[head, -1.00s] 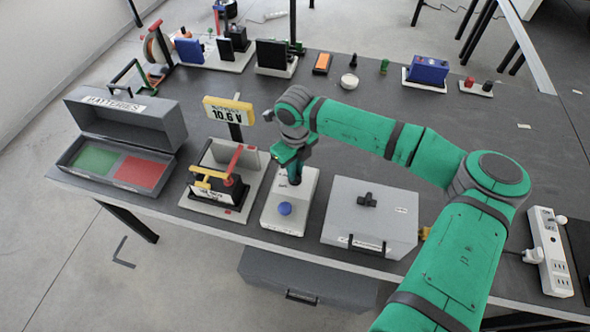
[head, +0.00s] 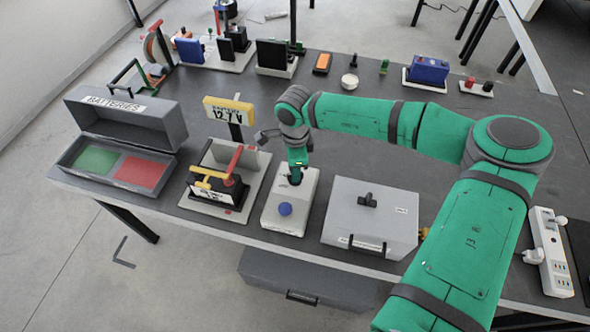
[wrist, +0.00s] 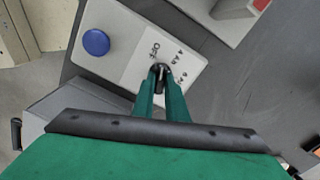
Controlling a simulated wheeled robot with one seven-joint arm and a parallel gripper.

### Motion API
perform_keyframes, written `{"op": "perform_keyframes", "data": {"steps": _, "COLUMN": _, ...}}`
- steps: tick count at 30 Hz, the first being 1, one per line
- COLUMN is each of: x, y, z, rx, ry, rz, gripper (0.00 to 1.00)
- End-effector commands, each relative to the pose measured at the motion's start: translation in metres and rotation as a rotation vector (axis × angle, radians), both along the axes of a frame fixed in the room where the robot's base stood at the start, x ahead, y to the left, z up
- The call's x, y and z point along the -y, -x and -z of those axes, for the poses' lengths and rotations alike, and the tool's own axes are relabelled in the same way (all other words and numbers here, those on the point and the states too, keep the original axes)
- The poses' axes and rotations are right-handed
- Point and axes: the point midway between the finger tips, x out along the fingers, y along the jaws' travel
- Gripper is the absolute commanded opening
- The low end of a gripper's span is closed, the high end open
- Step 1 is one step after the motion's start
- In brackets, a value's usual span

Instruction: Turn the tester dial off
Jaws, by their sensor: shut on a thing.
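The tester is a white box (head: 288,214) with a round blue button (head: 285,208), on the front part of the table. Its dark dial (wrist: 160,74) shows in the wrist view between my fingertips, beside printed marks that include OFF. My gripper (head: 296,174) reaches down onto the dial from above. In the wrist view my green fingers (wrist: 162,84) are closed around the dial. The fingers partly hide the dial, and I cannot tell which mark it points to.
Left of the tester stand a battery rig (head: 215,190) and a yellow display (head: 229,110). Further left is an open grey batteries case (head: 178,129) with green and red pads. A grey lidded box (head: 345,218) stands close on the right.

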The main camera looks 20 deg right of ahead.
Motion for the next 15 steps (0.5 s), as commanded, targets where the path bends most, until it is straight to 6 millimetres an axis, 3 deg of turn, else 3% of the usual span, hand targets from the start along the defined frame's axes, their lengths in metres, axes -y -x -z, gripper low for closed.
{"op": "perform_keyframes", "data": {"steps": 15, "x": -0.0013, "y": -0.0004, "z": -0.0004, "rx": 0.001, "ry": -0.001, "rz": -0.345, "gripper": 0.00}}
